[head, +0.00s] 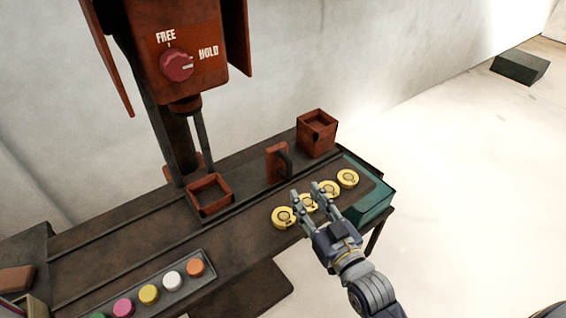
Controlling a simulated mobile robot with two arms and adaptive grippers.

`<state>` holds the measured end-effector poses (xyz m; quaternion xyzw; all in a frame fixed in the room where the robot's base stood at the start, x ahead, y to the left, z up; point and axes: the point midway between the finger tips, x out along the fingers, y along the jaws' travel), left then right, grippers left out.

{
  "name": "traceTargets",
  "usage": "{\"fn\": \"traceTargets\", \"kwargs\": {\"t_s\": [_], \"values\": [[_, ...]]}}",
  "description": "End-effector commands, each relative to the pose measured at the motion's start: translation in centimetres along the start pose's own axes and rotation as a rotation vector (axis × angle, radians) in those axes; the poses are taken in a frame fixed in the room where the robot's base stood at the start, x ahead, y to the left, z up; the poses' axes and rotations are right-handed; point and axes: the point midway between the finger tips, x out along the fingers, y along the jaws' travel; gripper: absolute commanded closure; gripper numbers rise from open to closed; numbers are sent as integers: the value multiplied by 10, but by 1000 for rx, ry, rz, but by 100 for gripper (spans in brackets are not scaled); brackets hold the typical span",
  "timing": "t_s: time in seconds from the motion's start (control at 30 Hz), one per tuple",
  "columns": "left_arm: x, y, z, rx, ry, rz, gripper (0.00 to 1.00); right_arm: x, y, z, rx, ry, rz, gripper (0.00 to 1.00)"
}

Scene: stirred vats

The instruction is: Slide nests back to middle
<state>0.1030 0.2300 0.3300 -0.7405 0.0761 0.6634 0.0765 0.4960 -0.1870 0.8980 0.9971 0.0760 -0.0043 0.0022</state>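A square, open reddish-brown frame (210,207), which looks like a nest, sits on the rail track below the machine head. A taller open square box (316,141) stands at the track's right end. An upright plate with a dark handle (285,165) stands between them. My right gripper (307,190) is over the row of yellow round pieces at the bench's right, in front of the handle. Its two fingers are apart with no held thing visible; whether they touch the pieces I cannot tell. My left gripper is out of view.
Several yellow pieces (348,178) lie near a teal block (366,207). A grey tray (180,296) of coloured caps lies at the front. The bench between the tray and frame is clear.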

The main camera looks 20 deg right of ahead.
Motion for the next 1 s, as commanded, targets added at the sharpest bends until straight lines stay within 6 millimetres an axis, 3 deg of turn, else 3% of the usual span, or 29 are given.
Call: {"fn": "traceTargets", "kwargs": {"t_s": [0.17,0.43,0.57,0.8,1.0], "values": [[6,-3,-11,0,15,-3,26,14,0,-2,0,9,0,66],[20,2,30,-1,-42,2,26,59,0,-1,0,9,0,66],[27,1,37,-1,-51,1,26,79,0,-1,0,9,0,66],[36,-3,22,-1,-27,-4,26,102,0,-2,0,6,0,66],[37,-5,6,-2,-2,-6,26,107,0,-3,0,4,-1,66]]}}
